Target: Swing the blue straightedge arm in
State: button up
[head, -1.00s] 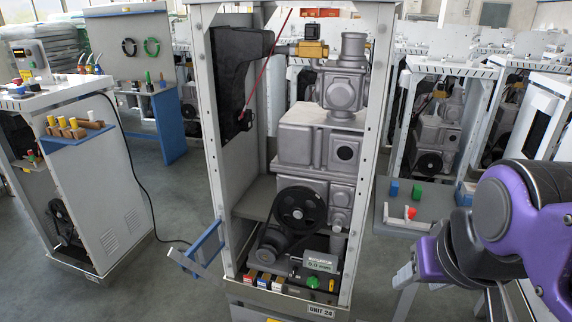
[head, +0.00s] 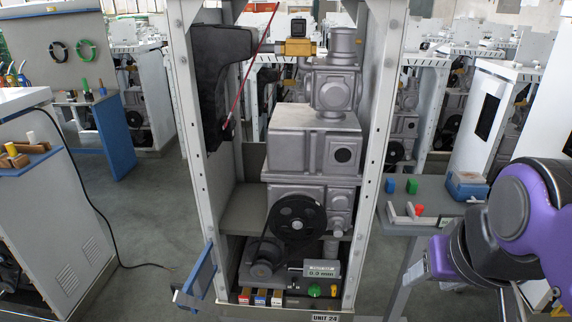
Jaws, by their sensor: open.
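The blue straightedge arm (head: 199,276) is at the lower left of the open dispenser frame (head: 186,130). It sticks out from the left post, outside the frame and toward me, with a pale piece at its near end. Nothing touches it that I can see. My purple and black arm is at the right edge of the head view. My gripper is not visible, and no fingertips show near the straightedge.
Grey machinery with a black pulley (head: 298,220) fills the frame. Small coloured blocks and a green knob (head: 314,290) sit at its base. A side shelf (head: 440,190) with small parts is at right. A white cabinet (head: 60,220) and black cable are at left, with bare floor between.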

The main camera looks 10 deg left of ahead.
aim_at(201, 276)
jog(key=j+z, duration=0.25)
jog(key=j, duration=0.55)
jog(key=k+j, duration=0.1)
jog(key=j, duration=0.65)
jog(key=j+z, duration=0.1)
jog(key=j, duration=0.65)
jog(key=k+j, duration=0.15)
jog(key=j, duration=0.6)
jog(key=k+j+z, duration=0.2)
jog(key=k+j, duration=0.25)
jog(key=k, duration=0.15)
jog(key=i+l+u, duration=0.15)
jog(key=i+l, duration=0.3)
